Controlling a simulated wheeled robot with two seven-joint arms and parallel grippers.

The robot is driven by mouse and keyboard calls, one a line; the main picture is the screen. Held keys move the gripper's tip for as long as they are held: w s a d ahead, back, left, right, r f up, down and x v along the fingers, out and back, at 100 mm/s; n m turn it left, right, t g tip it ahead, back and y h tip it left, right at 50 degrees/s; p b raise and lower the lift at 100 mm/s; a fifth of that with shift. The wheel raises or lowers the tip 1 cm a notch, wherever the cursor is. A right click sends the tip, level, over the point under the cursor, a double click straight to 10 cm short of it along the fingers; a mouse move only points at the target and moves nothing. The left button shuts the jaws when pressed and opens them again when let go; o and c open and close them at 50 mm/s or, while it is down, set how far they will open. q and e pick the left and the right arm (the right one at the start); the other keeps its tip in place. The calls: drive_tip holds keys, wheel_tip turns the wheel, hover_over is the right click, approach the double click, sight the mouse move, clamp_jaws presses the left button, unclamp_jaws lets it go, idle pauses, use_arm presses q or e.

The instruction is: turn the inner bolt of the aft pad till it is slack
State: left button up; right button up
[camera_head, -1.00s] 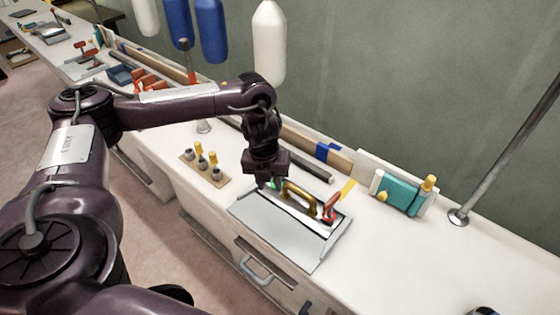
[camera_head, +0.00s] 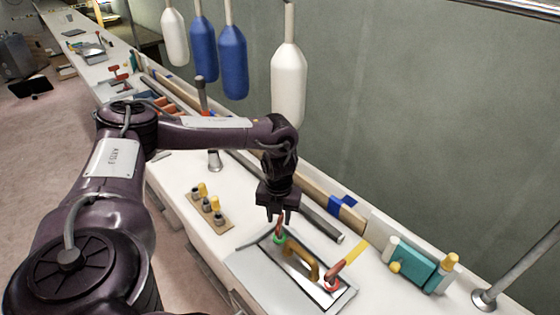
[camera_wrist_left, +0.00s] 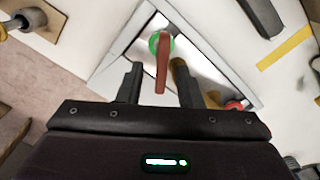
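A framed grey plate (camera_head: 250,262) lies on the white bench with a brass handle (camera_head: 300,258) on it. At its back left end is a bolt with a green ring (camera_head: 280,239) and a red lever. A second red lever with a red ring (camera_head: 336,278) is at its right end. No label shows which is the inner bolt. My left gripper (camera_head: 277,214) is open above the green-ringed bolt. In the left wrist view the red lever (camera_wrist_left: 162,72) appears between its fingers (camera_wrist_left: 158,90), with a gap on both sides. My right gripper is not in view.
A wooden block with several small fittings (camera_head: 211,212) stands left of the plate. A dark bar (camera_head: 322,222) lies behind it. A teal block with yellow-capped bottles (camera_head: 412,264) is to the right. Blue and white fenders (camera_head: 288,85) hang behind my left arm. A metal post (camera_head: 520,265) rises at right.

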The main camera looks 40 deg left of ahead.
use_arm(q)
drive_tip(key=shift+w+f, duration=0.1)
drive_tip(key=shift+f, duration=0.95)
drive_tip(key=c, duration=0.5)
clamp_jaws()
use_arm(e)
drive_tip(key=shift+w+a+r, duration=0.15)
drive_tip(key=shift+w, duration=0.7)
